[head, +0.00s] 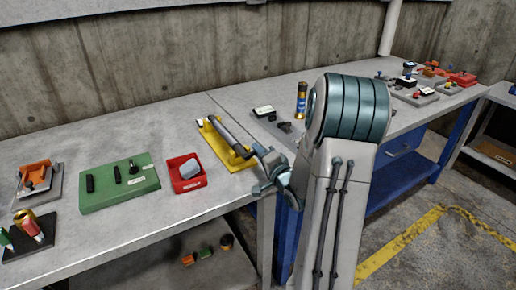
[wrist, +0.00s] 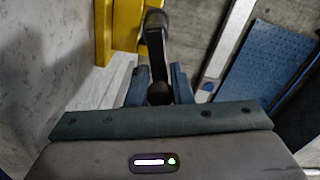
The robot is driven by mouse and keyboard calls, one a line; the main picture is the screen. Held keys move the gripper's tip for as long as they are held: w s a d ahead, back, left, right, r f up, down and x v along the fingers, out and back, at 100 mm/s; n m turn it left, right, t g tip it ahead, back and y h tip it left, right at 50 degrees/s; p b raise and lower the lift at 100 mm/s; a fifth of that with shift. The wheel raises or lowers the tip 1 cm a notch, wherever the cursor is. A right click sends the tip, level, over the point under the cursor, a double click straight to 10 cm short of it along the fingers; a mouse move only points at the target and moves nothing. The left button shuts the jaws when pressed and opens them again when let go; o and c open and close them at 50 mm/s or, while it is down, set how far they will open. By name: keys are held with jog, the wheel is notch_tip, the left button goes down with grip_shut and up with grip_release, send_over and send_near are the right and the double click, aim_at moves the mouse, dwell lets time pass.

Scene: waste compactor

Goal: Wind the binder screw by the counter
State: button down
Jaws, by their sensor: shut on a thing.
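The binder (head: 238,160) is a yellow frame with a long grey screw (head: 223,133) along it, lying on the workbench near its front edge. In the wrist view, part of its yellow frame (wrist: 125,25) shows at the top. A black crank handle (wrist: 155,35) reaches from the frame down between my fingers. My gripper (wrist: 159,88) is shut on the black handle's lower end. In the head view, my gripper (head: 272,178) is at the near end of the binder, at the bench edge. I cannot make out a counter reading.
A red bin (head: 184,184) with a grey lump and a green tray (head: 100,195) with black pieces stand left of the binder. My arm hides part of the bench. Open floor (head: 425,255) lies at the right.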

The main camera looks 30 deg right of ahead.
jog(key=shift+d+f+m+p, duration=0.15)
jog(key=shift+f+m+p, duration=0.3)
jog(key=shift+m, duration=0.65)
jog(key=shift+f, duration=0.15)
jog(key=c, duration=1.3)
grip_release()
jog(key=s+p, duration=1.1)
jog(key=s, duration=0.2)
jog(key=shift+s+d, duration=0.25)
jog(key=shift+s, duration=0.15)
